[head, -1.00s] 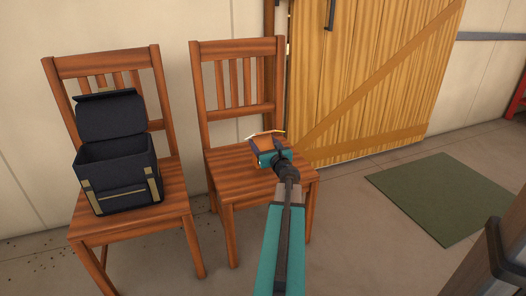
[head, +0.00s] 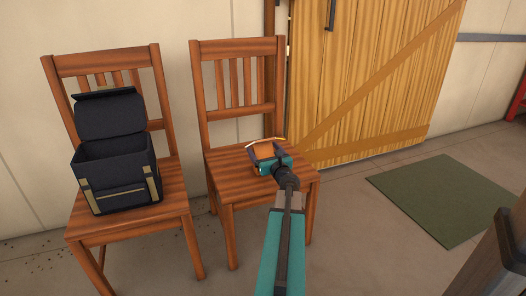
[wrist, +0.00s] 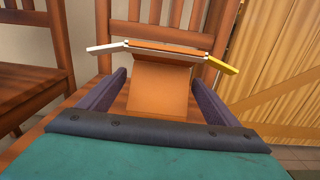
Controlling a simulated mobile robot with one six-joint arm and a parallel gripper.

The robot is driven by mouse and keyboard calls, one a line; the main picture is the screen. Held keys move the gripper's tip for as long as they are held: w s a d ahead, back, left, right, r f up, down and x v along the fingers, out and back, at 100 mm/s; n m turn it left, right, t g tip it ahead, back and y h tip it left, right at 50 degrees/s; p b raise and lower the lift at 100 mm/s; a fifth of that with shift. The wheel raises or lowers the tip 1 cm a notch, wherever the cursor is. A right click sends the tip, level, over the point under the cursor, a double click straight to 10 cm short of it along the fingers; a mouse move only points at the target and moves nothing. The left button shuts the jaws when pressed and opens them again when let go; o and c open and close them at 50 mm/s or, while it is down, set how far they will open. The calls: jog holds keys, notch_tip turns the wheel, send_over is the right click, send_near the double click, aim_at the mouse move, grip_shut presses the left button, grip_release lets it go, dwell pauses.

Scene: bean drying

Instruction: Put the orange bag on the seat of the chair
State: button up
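The orange bag (head: 265,151) is small and boxy, with a white strip and a yellow strip sticking out at its sides. It is just over the seat of the right wooden chair (head: 226,180); I cannot tell whether it touches the seat. My gripper (head: 267,153) is around the bag, one finger on each side. The bag's underside is hidden.
A second wooden chair (head: 88,228) stands to the left, with an open dark blue bag (head: 118,178) on its seat. A wooden door (head: 370,75) is behind to the right. A green mat (head: 430,195) lies on the floor there, with clear floor around it.

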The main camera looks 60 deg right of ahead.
jog(key=shift+r, duration=0.15)
jog(key=shift+s, duration=0.1)
jog(key=p+v, duration=0.4)
jog(key=v, duration=0.6)
jog(key=shift+r, duration=0.15)
jog(key=shift+s+a+p, duration=0.25)
jog(key=shift+a+p, duration=0.05)
jog(key=shift+p, duration=0.85)
jog(key=shift+s+a+p, duration=0.15)
jog(key=shift+s+p, duration=0.15)
jog(key=shift+p, duration=0.45)
jog(key=shift+s+a+p, duration=0.15)
jog(key=shift+p, duration=0.2)
jog(key=shift+s, duration=0.1)
